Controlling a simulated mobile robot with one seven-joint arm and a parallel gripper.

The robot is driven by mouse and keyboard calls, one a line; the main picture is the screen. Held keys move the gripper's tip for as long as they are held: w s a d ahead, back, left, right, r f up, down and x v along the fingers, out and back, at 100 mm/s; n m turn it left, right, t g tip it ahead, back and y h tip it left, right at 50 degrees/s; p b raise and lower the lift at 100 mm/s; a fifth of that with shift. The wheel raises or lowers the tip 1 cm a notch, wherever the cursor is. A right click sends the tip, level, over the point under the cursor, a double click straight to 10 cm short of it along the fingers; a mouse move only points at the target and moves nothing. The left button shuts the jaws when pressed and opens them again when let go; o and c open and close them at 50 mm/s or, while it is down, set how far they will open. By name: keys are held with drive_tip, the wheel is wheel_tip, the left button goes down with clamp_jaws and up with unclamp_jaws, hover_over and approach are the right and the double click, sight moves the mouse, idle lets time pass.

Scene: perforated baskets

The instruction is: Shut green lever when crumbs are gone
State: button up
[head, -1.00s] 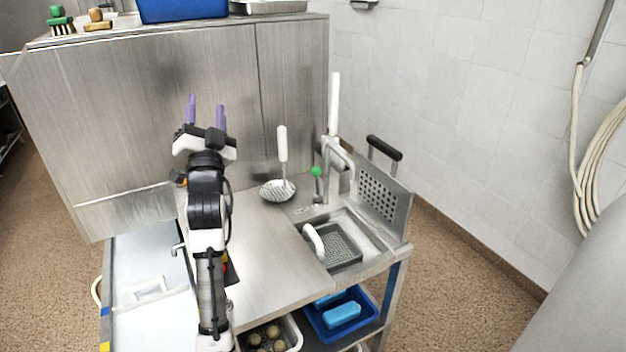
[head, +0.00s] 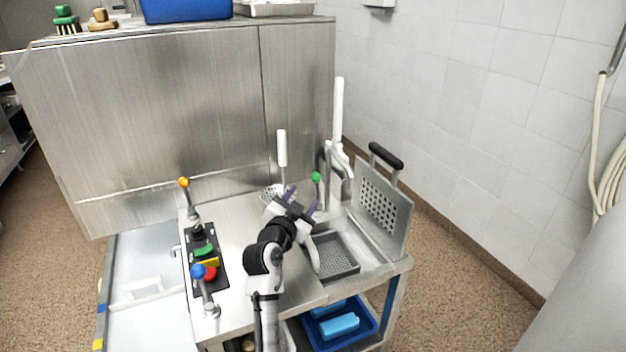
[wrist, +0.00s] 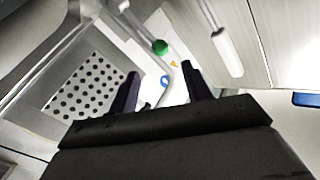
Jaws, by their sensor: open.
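The green lever (head: 316,178) is a thin metal stem with a green ball on top, standing upright behind the sink by the faucet. Its green ball (wrist: 160,47) also shows in the wrist view, ahead of my fingertips. My gripper (head: 302,198) is open and empty, just in front of and slightly left of the lever, apart from it. Its two dark purple fingers (wrist: 160,82) show in the wrist view. A grey perforated basket (head: 337,255) sits in the sink; I cannot make out crumbs in it.
A raised perforated plate with a black handle (head: 382,205) stands right of the sink. A skimmer (head: 281,150) with a white handle leans behind my gripper. An orange-knob lever (head: 184,184), a blue-knob lever (head: 198,271) and a button panel (head: 207,258) are at left.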

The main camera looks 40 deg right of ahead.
sight(315, 180)
drive_tip(key=p+x, duration=0.2)
drive_tip(key=x, duration=0.7)
drive_tip(key=shift+r, duration=0.1)
clamp_jaws()
